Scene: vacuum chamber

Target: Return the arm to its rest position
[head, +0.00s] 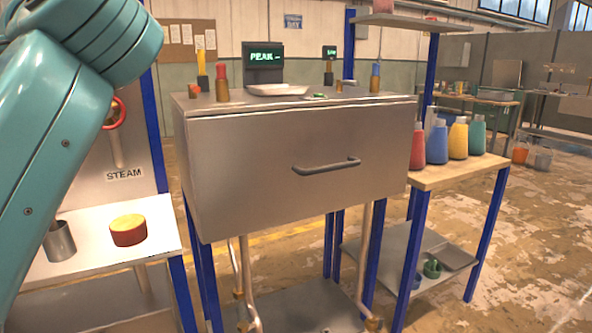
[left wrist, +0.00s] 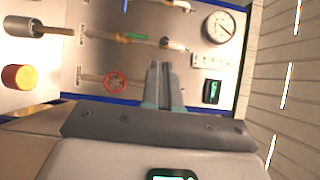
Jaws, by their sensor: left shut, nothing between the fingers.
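My left arm (head: 62,150), teal, comes in from the left in the head view and is raised in front of the steam station. Its gripper is outside the head view. In the left wrist view my left gripper (left wrist: 161,66) shows at the middle, its two grey fingers together with nothing between them. Behind the fingers is a wall panel with pipes, a red valve wheel (left wrist: 115,82) and a round gauge (left wrist: 219,27). The fingers look apart from the panel. My right arm and gripper are in neither view.
The metal chamber with a drawer handle (head: 326,166) stands in the middle, with a PEAK display (head: 264,57) on top. A red and yellow cylinder (head: 128,230) and a metal cup (head: 59,241) sit on the left table. Several bottles (head: 458,138) stand on the right bench.

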